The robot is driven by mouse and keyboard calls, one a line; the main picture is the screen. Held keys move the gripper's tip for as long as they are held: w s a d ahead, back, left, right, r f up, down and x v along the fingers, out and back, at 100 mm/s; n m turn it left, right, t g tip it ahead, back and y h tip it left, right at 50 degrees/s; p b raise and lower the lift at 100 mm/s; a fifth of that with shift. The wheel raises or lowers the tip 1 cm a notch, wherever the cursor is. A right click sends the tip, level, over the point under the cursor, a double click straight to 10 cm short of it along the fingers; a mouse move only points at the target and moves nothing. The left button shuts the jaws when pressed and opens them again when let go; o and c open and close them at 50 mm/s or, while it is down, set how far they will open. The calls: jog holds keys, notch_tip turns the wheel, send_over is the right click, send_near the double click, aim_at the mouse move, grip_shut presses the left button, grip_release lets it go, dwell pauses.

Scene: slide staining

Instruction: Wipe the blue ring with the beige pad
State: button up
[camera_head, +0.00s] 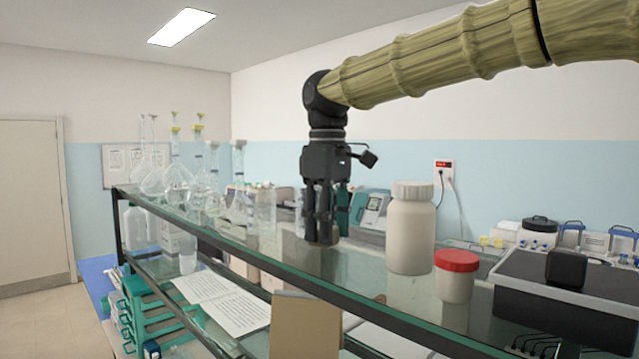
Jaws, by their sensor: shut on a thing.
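My gripper (321,238) points straight down over the glass shelf (290,262), left of the white bottle. Its dark fingers are shut on a small beige piece (335,236), which I take for the beige pad. Most of it is hidden by the fingers, and only an edge shows at the fingertips, close to the glass. I cannot tell whether it touches the glass. I cannot make out the blue ring in this view; the fingers may hide it.
A large white bottle (411,230) and a red-lidded jar (456,275) stand right of my gripper. A dark box (560,290) is at the right. Several glass flasks (177,180) stand at the left. A brown board (305,325) is at the front.

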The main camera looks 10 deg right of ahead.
jog(key=r, duration=0.2)
jog(key=s+r, duration=0.1)
jog(key=shift+a+r, duration=0.15)
jog(key=shift+r, duration=0.2)
jog(key=shift+w+a+r, duration=0.1)
jog(key=shift+w+r, duration=0.1)
jog(key=shift+r, duration=0.3)
jog(key=shift+w+r, duration=0.15)
jog(key=shift+r, duration=0.35)
jog(key=shift+s+d+r, duration=0.1)
jog(key=shift+d+r, duration=0.1)
jog(key=shift+r, duration=0.5)
jog(key=shift+s+a+r, duration=0.1)
jog(key=shift+s+r, duration=0.05)
jog(key=shift+r, duration=0.15)
jog(key=shift+w, duration=0.2)
jog(key=shift+s, duration=0.15)
